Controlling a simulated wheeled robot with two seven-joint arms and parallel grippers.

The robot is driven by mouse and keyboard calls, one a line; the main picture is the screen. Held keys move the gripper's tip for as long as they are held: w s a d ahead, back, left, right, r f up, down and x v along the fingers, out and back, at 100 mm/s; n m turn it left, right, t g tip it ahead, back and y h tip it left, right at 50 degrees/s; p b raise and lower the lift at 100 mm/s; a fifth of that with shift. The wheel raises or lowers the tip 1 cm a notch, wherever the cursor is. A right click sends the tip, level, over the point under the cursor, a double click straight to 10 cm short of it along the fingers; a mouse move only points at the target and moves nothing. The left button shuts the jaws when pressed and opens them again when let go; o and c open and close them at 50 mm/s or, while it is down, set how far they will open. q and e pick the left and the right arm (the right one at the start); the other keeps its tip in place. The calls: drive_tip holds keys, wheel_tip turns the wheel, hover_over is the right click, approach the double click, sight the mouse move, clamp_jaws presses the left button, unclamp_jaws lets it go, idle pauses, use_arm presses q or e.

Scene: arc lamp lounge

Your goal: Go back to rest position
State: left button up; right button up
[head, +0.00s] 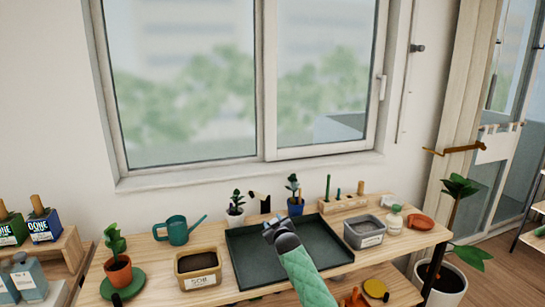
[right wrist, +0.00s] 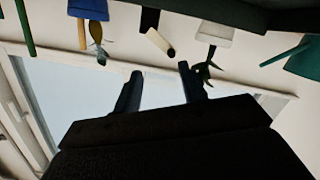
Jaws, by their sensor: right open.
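My right gripper (head: 272,224) is at the end of my green-sleeved arm, above the dark green tray (head: 240,240) on the wooden bench. In the right wrist view its two dark fingers (right wrist: 160,82) stand apart with nothing between them. That view looks upside down, with the window behind the fingers. My left gripper is in neither view.
On the bench (head: 150,285) are a teal watering can (head: 177,231), a soil box (head: 198,266), a grey box (head: 365,231), potted plants, including a blue pot (head: 296,206), and a wooden tool block (head: 343,204). The window (head: 190,90) is behind.

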drive_tip(key=s+d+r+m+g+h, duration=0.2)
drive_tip(key=s+d+r+g, duration=0.1)
drive_tip(key=s+r, duration=0.3)
drive_tip(key=s+d+f+m+g, duration=0.1)
drive_tip(key=s+d+f, duration=0.2)
drive_tip(key=s, duration=0.3)
drive_tip(key=s+d+f+m+g, duration=0.1)
drive_tip(key=s+d+f+g, duration=0.2)
drive_tip(key=s+f, duration=0.9)
drive_tip(key=s+d+f+m+g, duration=0.1)
drive_tip(key=s+d+f+g, duration=0.2)
drive_tip(key=s+f, duration=0.9)
drive_tip(key=s+d+f+g+h, duration=0.1)
drive_tip(key=s+d+f+g, duration=0.2)
drive_tip(key=s+f, duration=0.9)
drive_tip(key=s+g, duration=0.1)
drive_tip(key=s, duration=2.1)
drive_tip(key=shift+d+f+m, duration=0.3)
drive_tip(key=shift+f+m, duration=0.1)
drive_tip(key=shift+s, duration=0.1)
